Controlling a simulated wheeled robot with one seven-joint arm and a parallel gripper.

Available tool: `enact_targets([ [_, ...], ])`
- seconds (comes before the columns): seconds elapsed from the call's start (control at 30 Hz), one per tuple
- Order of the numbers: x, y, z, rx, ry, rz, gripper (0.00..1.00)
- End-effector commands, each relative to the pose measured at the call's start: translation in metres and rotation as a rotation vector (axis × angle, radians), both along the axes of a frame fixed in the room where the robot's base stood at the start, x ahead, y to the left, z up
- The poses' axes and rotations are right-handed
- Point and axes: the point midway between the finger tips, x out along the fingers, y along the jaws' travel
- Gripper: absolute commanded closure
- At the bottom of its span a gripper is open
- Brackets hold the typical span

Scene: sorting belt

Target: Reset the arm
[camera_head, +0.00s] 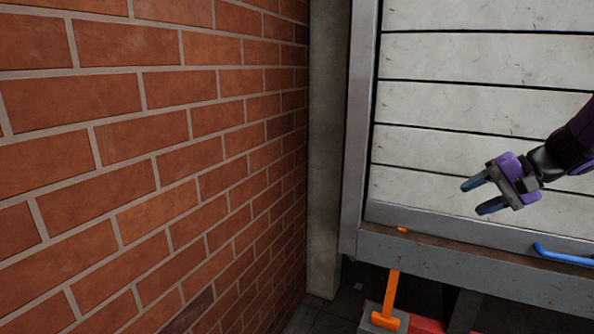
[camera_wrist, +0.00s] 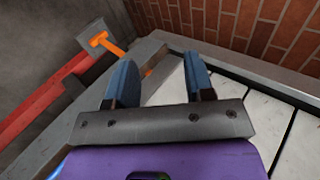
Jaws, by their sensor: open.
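My gripper (camera_head: 481,195) is purple with two blue-grey fingers. In the head view it is at the right, in front of the pale slatted surface and above the grey metal edge rail. The fingers are apart and nothing is between them. In the wrist view the two fingers (camera_wrist: 162,84) stand apart over the rail and the pale slats. My arm reaches in from the right edge of the head view.
A red brick wall (camera_head: 150,150) fills the left. The slatted belt (camera_head: 480,60) has a grey rail (camera_head: 450,262) along its near edge. A blue bar (camera_head: 565,256) lies at the rail on the right.

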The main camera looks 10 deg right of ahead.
Motion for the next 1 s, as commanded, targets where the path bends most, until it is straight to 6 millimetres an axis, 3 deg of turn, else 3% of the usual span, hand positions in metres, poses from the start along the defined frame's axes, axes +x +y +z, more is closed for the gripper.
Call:
enact_targets([
  [0.1,-0.026,0.038,0.016,-0.109,0.022,0.100,0.52],
  [0.4,-0.097,0.096,0.037,-0.412,0.030,0.278,0.52],
  [0.7,-0.162,0.118,0.050,-0.730,-0.063,0.375,0.52],
  [1.0,-0.194,0.118,0.057,-0.913,-0.165,0.395,0.52],
])
